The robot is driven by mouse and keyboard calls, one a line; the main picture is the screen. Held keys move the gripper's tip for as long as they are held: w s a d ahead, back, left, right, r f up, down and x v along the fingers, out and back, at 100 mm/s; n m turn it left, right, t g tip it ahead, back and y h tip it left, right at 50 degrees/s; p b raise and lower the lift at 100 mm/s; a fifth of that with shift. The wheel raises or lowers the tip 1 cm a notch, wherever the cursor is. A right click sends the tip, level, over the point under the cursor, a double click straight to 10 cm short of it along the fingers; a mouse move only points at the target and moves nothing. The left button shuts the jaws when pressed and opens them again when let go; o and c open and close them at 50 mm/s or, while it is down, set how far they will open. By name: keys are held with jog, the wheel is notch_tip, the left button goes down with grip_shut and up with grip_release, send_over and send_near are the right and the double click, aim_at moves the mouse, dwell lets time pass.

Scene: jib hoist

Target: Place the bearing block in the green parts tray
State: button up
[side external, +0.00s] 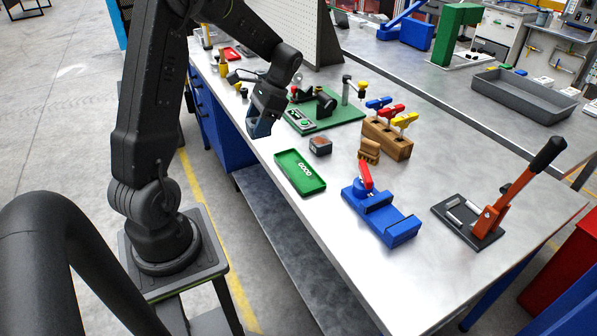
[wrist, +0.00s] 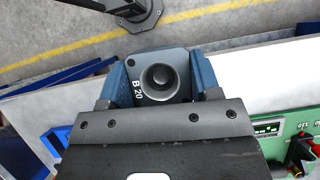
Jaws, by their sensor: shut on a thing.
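The bearing block (wrist: 160,77) is dark grey with a round bore and the mark "B 20". In the wrist view it sits between the blue jaws of my gripper, which is shut on it. In the side view my gripper (side external: 262,125) is above the near edge of the bench, and the block is mostly hidden by the jaws. The green parts tray (side external: 300,172), marked "GOOD", lies on the bench to the lower right of my gripper, apart from it, and looks empty.
A small dark block with a brown top (side external: 320,146) lies behind the tray. A green fixture board (side external: 325,110), a wooden holder with coloured handles (side external: 388,137), a wooden brush-like piece (side external: 369,151), a blue vise (side external: 381,215) and an orange lever press (side external: 490,215) stand around.

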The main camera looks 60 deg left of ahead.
jog(key=shift+s+a+n, duration=0.25)
jog(key=shift+s+n, duration=0.05)
jog(key=shift+s, duration=0.1)
jog(key=shift+w+d+f, duration=0.15)
jog(key=shift+f, duration=0.05)
send_over(292, 174)
jog(key=w, duration=0.2)
notch_tip(292, 174, down, 6)
jog(key=shift+f, duration=2.25)
jog(key=shift+f, duration=0.15)
jog(key=o, duration=1.2)
jog(key=shift+o, duration=0.2)
